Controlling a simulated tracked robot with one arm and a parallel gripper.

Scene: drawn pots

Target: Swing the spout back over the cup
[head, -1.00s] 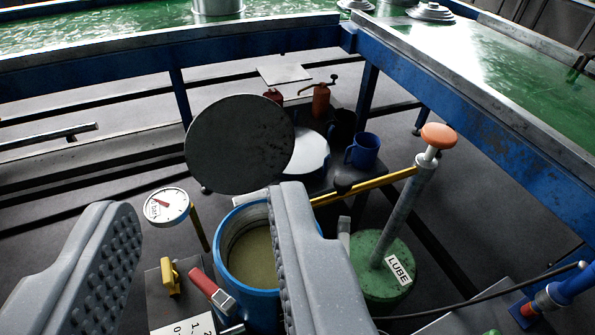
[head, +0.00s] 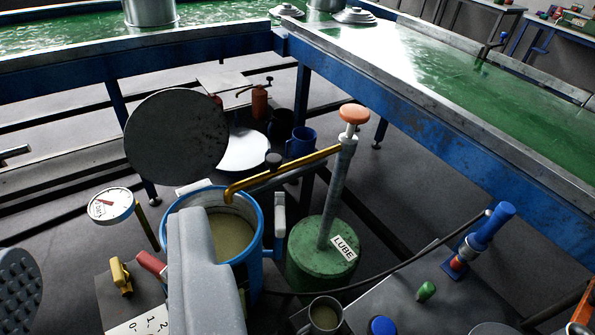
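The brass spout (head: 285,170) reaches left from the upper part of the grey pump column (head: 336,190) on the green LUBE can (head: 322,258). Its down-turned tip is above the open blue pot (head: 250,250), which holds murky liquid. A small metal cup (head: 325,317) stands at the bottom, in front of the can, cut by the frame edge; the spout is not over it. A blue mug (head: 302,142) stands farther back. My gripper (head: 110,275) is open and empty, its right finger in front of the blue pot, its left finger at the left edge.
A round dark lid (head: 175,138) stands raised behind the blue pot. A dial gauge (head: 110,205) is left of it. A black hose (head: 400,265) crosses right of the can to a blue-handled fitting (head: 485,235). Blue-framed green tables (head: 450,95) bound the back and right.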

